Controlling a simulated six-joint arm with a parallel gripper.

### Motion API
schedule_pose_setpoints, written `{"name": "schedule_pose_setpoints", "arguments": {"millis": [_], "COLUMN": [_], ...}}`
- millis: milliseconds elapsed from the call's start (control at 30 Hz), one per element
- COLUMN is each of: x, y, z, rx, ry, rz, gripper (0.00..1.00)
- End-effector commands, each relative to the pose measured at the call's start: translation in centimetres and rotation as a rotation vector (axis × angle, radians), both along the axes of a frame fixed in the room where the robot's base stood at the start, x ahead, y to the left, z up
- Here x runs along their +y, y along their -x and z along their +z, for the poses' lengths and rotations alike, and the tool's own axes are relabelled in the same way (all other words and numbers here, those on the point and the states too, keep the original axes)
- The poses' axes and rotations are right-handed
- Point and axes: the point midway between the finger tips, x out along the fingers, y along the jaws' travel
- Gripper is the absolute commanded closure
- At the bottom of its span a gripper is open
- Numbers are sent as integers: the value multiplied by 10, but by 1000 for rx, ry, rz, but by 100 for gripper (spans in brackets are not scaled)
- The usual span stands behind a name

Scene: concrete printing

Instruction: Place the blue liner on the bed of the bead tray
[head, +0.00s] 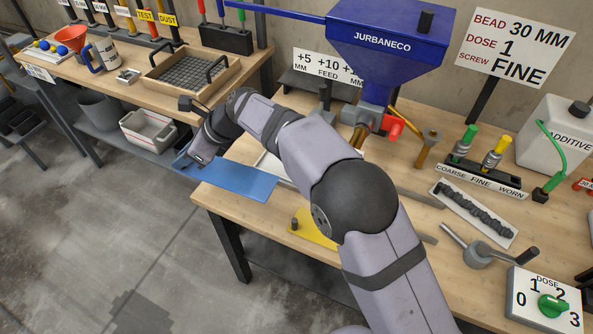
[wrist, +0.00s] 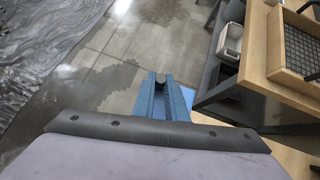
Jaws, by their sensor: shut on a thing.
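The blue liner (head: 243,182) is a flat blue sheet held out level beside the left end of the right-hand bench, its right end over or near the bench corner. My gripper (head: 184,163) is shut on its left end, partly hidden by my wrist. In the wrist view, my blue gripper fingers (wrist: 163,88) point away over the floor, and a little of the liner (wrist: 188,97) shows beside them. A pale tray (head: 269,164), which looks like the bead tray, lies on the bench behind my arm. Most of its bed is hidden, and I cannot tell whether the liner touches it.
The blue hopper (head: 388,45) and its nozzle stand behind my arm. A yellow plate (head: 316,232) lies near the bench's front edge. A grey strip with a dark bead (head: 474,213) lies to the right. The left bench holds a wooden tray (head: 228,76). Open floor separates the benches.

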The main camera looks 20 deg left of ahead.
Motion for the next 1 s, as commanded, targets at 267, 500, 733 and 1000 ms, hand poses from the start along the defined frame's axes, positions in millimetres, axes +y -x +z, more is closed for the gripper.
{"name": "schedule_pose_setpoints", "arguments": {"millis": [267, 500, 733, 1000], "x": [8, -6, -33, -77], "y": [45, 92, 138, 167], "z": [46, 57, 49, 12], "rx": [-1, 1, 1, 2], "ry": [-2, 0, 1, 4], "rz": [65, 93, 74, -1], "gripper": [100, 100, 100, 100]}}
